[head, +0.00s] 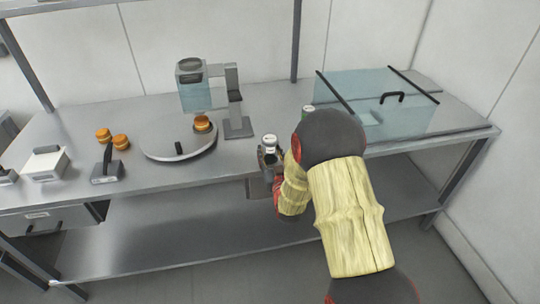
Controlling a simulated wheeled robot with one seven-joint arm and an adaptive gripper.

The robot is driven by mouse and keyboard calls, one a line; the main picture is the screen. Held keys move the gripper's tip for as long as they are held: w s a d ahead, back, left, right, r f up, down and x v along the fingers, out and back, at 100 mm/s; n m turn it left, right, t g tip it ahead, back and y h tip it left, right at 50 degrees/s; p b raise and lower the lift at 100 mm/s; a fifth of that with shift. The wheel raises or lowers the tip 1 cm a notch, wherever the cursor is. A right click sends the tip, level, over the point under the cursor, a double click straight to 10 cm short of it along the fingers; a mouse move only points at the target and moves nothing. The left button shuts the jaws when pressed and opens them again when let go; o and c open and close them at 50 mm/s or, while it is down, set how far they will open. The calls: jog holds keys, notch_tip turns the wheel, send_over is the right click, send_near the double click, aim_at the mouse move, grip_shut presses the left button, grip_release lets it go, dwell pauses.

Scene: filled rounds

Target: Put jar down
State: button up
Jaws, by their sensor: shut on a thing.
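A small jar with a white lid (269,140) is held upright at the front edge of the steel table, in the head view. My gripper (268,156) is shut on the jar from the near side. The jar's lower part is hidden by the gripper, and I cannot tell whether its base touches the tabletop (240,154). My arm comes in from the lower right and covers part of the table.
A round grey plate (165,150) and a machine with a glass container (195,95) stand left of the jar. Several orange-brown rounds (103,135) lie farther left. A clear glass case (375,100) stands at the right.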

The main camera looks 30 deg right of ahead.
jog(key=shift+r, duration=0.15)
jog(key=shift+f, duration=0.2)
jog(key=o, duration=1.3)
jog(key=shift+c, duration=0.2)
jog(key=shift+o, duration=0.3)
